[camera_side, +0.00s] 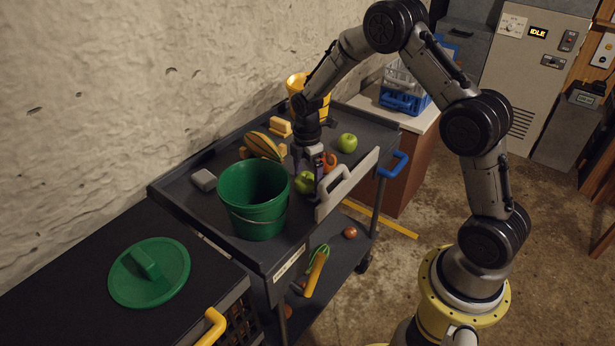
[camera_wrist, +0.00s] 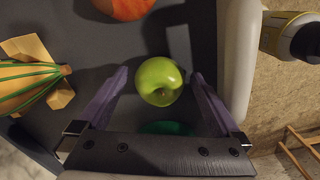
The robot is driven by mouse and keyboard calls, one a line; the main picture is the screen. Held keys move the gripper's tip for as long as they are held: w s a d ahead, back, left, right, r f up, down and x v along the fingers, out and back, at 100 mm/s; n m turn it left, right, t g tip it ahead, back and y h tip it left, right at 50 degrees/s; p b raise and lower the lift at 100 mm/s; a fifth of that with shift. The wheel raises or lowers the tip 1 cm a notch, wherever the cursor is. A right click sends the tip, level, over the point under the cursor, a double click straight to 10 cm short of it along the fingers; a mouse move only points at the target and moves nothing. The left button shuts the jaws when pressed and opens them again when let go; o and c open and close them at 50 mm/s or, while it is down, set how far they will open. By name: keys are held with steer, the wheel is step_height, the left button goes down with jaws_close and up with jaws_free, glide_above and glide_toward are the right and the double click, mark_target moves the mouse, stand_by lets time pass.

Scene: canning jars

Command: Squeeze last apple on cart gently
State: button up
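One green apple (camera_side: 305,182) sits on the dark cart top (camera_side: 220,163), between the green bucket and the cart's pale side panel. A second green apple (camera_side: 347,142) sits farther back on the cart. My gripper (camera_side: 311,172) points down at the nearer apple and partly covers it in the side view. In the wrist view, a green apple (camera_wrist: 160,82) lies between the two purple-grey fingers of my gripper (camera_wrist: 159,76). The fingers are open, with a gap showing on both sides of the apple.
A green bucket (camera_side: 254,200) stands left of my gripper. A striped yellow-green squash (camera_side: 262,146), a yellow block (camera_side: 280,127), a grey block (camera_side: 203,180) and an orange-red item (camera_side: 328,161) are also on the cart. The pale side panel (camera_side: 346,186) rises close on the right.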

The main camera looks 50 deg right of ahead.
step_height(320, 180, up, 14)
step_height(320, 180, up, 9)
steer(key=t, duration=0.2)
glide_above(307, 175)
steer(key=s+a, duration=0.2)
steer(key=a, duration=0.1)
steer(key=s+a+r+m+t, duration=0.2)
steer(key=s+a+r+m, duration=0.15)
steer(key=s, duration=0.55)
steer(key=s+a+r+m+t, duration=0.15)
steer(key=s+r, duration=0.25)
steer(key=s, duration=0.5)
steer(key=s+a+f+m, duration=0.1)
steer(key=s+f+m, duration=0.5)
steer(key=m, duration=0.3)
steer(key=shift+s, duration=0.9)
